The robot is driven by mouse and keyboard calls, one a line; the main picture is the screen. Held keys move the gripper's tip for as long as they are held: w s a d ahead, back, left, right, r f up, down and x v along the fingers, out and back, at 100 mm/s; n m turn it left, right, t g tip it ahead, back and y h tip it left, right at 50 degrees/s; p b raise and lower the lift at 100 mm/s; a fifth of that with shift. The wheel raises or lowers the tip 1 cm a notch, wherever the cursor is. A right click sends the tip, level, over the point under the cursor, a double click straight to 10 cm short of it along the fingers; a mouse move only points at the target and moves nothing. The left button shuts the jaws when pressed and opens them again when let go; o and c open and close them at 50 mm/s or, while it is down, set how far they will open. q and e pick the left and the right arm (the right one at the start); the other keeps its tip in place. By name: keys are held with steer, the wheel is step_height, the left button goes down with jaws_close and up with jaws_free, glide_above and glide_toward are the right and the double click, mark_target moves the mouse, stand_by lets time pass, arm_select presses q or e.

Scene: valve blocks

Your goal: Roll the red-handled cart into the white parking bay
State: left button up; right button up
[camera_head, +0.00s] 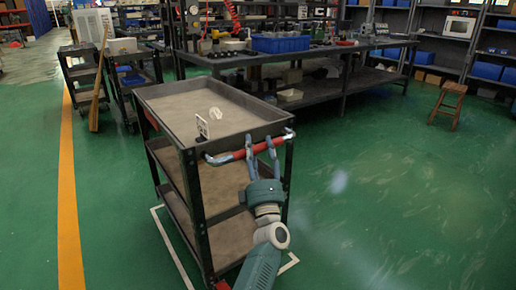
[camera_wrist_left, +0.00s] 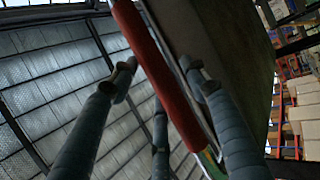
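The dark grey cart (camera_head: 228,108) has three shelves and a red handle (camera_head: 222,158) on its near side. The white floor outline of the bay (camera_head: 172,247) shows left of the cart's base, and a corner of it shows at the lower right (camera_head: 289,264). The cart hides the rest, so its exact fit is unclear. My left gripper (camera_head: 261,143) is at the handle, with its fingers spread on either side. In the left wrist view the red bar (camera_wrist_left: 160,75) passes between the fingers, with gaps visible. My right gripper is out of view.
A small white card holder (camera_head: 202,127) and a white piece (camera_head: 215,113) are on the cart's top. Other carts (camera_head: 84,72) and a workbench (camera_head: 300,53) stand behind. A stool (camera_head: 447,102) is at right. The green floor on the right is clear.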

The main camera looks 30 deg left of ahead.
arm_select(q)
steer(key=v, duration=0.8)
stand_by(0.4)
steer(key=shift+d+f, duration=0.1)
steer(key=shift+d, duration=0.05)
